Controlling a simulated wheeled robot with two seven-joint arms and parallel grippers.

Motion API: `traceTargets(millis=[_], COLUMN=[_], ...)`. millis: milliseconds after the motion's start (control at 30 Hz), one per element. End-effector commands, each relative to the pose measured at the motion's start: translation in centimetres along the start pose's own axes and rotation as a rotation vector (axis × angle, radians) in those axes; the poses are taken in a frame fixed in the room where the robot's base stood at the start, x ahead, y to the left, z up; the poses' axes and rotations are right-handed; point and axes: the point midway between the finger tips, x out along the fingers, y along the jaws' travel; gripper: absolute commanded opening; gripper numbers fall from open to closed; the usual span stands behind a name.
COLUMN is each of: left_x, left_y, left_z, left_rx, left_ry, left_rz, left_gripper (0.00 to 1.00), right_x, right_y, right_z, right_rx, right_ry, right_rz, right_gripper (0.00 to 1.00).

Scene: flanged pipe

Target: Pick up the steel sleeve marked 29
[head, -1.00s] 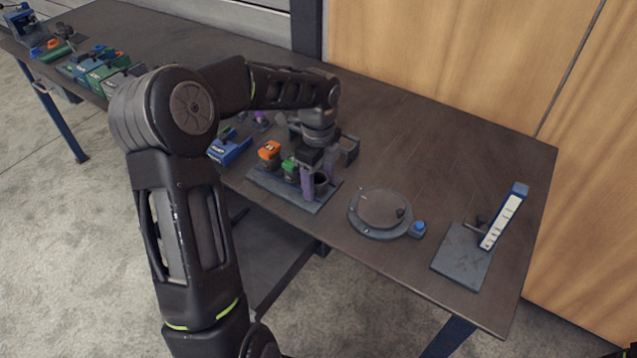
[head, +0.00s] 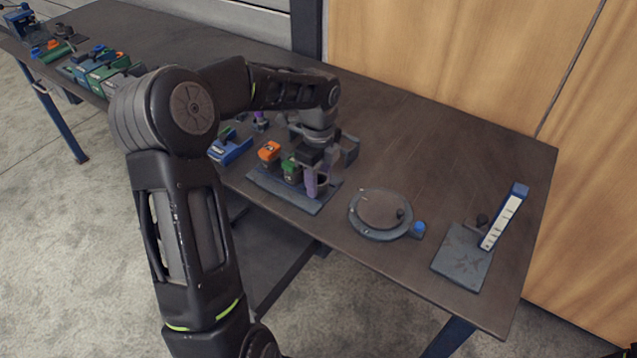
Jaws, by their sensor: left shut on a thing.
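My left gripper (head: 317,184) reaches down over the right end of a dark flat rack plate (head: 300,203). Its purple-tipped fingers are shut on a dark grey sleeve (head: 322,181), which they largely hide. No number can be read on this sleeve, and I cannot tell whether it is touching the plate. An orange-topped piece (head: 269,152) and a green-topped piece (head: 291,170) stand on the same plate, to the left of the fingers. My right gripper is not in view.
A round grey disc fixture (head: 380,209) with a blue knob lies right of the plate. A stand with a tilted white scale (head: 502,222) is near the table's right end. A blue block (head: 230,149) and several green and grey units (head: 107,72) sit to the left. The back right tabletop is clear.

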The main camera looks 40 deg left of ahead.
Motion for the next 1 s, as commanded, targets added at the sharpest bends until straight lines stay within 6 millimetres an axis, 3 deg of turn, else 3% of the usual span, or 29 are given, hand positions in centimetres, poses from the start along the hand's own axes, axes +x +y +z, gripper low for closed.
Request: traceTargets(millis=[267,733,1000], left_x=[-1.0,-9.1,-10.1], left_y=[-0.1,-0.1,0.0], left_z=[0.0,0.0,0.0], left_rx=[0.0,0.001,0.0], left_ry=[-0.002,-0.001,0.001], left_rz=[-0.003,-0.004,0.0], left_gripper=[0.0,0.0,0.0], right_x=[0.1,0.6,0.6], right_y=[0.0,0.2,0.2], right_z=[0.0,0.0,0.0], right_rx=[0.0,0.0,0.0], right_ry=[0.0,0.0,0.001], right_rz=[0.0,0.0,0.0], right_gripper=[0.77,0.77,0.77])
